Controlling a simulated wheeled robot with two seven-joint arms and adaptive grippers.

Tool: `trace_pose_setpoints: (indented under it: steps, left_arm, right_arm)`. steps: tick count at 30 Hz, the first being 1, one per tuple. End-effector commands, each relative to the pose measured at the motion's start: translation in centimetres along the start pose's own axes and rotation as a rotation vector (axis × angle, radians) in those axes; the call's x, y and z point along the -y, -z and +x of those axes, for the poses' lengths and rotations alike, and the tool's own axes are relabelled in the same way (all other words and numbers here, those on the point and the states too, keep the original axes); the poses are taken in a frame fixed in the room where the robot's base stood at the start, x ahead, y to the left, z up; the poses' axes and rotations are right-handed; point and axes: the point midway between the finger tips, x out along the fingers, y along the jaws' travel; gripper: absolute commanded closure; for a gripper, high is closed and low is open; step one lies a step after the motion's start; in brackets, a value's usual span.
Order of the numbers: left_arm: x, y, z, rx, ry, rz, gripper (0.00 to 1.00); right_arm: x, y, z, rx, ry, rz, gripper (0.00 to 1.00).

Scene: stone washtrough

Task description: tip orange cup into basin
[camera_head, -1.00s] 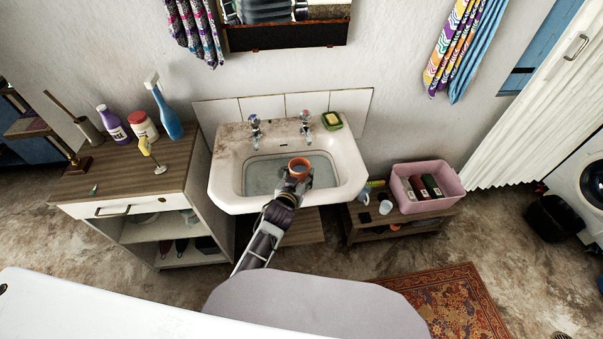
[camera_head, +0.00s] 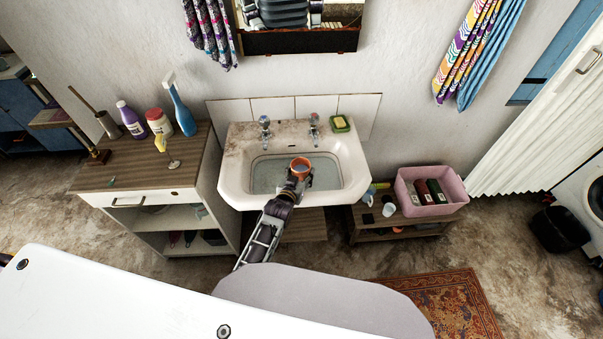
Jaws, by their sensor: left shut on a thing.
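The orange cup (camera_head: 301,164) is over the front part of the white basin (camera_head: 233,183), with its open top facing up toward the camera. My left gripper (camera_head: 300,178) is shut on the cup from the near side and holds it above the basin. The cup looks close to upright; its contents cannot be made out clearly. The basin's inside shows greyish, like water, around the cup. My right gripper is not in view.
Two taps (camera_head: 265,127) and a soap dish (camera_head: 341,123) sit on the basin's back ledge. A wooden cabinet (camera_head: 150,170) with bottles stands left. A pink tub (camera_head: 437,208) with bottles sits on a low bench at right. A rug (camera_head: 455,300) lies in front.

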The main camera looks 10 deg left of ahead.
Motion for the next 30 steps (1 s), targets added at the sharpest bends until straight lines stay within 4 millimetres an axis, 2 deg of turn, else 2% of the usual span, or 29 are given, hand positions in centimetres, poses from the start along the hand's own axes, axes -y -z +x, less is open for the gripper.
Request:
trace_pose_setpoints:
  steps: [14,30]
  left_arm:
    - [0.0,0.2,0.0,0.001,-0.003,-0.005,0.73]
    - [-0.2,0.6,-0.2,0.049,-0.041,-0.108,0.73]
  right_arm:
    - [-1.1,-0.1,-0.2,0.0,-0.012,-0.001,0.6]
    - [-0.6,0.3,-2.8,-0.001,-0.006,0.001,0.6]
